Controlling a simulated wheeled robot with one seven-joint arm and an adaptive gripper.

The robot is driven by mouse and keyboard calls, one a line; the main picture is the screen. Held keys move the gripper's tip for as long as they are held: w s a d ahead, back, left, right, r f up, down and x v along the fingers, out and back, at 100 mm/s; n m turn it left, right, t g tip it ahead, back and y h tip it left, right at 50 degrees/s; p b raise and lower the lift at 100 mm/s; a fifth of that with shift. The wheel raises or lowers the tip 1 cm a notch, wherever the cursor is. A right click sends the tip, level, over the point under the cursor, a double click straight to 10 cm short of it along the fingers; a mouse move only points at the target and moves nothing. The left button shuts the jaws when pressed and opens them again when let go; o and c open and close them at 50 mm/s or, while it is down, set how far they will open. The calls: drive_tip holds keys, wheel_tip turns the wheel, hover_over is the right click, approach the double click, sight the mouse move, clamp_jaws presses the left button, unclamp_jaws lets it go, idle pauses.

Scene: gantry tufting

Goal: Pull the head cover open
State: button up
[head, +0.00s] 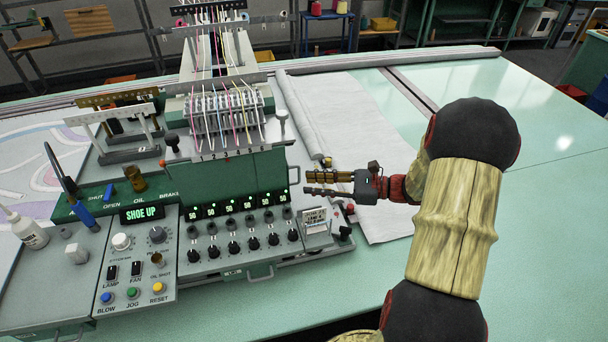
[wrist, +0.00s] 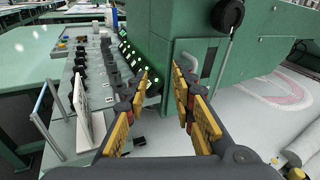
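The head cover (head: 240,178) is a green housing behind the row of lit displays, below the numbered needle strip. It looks shut in the head view. The wrist view shows its green side (wrist: 185,25) large, with a grey bent bar (wrist: 210,60) standing against it, perhaps a handle. My gripper (head: 306,182) is at the right end of the cover, its fingers pointing left. In the wrist view my gripper (wrist: 160,82) has its two yellow-padded fingers apart with nothing between them. The bar is just beyond and right of the right fingertip; contact is not clear.
The control panel (head: 205,262) with knobs and lit displays runs in front of the cover. A small white card (head: 316,218) stands near its right end, below my gripper. A black knob (wrist: 228,14) sticks out above the bar. White fabric (head: 345,115) lies to the right.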

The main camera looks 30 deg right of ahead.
drive_tip(key=d+f+m+t+h, duration=0.1)
drive_tip(key=d+f+m+t, duration=0.15)
drive_tip(key=d, duration=0.25)
drive_tip(key=b+x, duration=0.1)
drive_tip(key=x, duration=0.7)
drive_tip(key=shift+w+d+r, duration=0.2)
drive_tip(key=shift+d+r, duration=0.05)
drive_tip(key=shift+r, duration=0.25)
clamp_jaws()
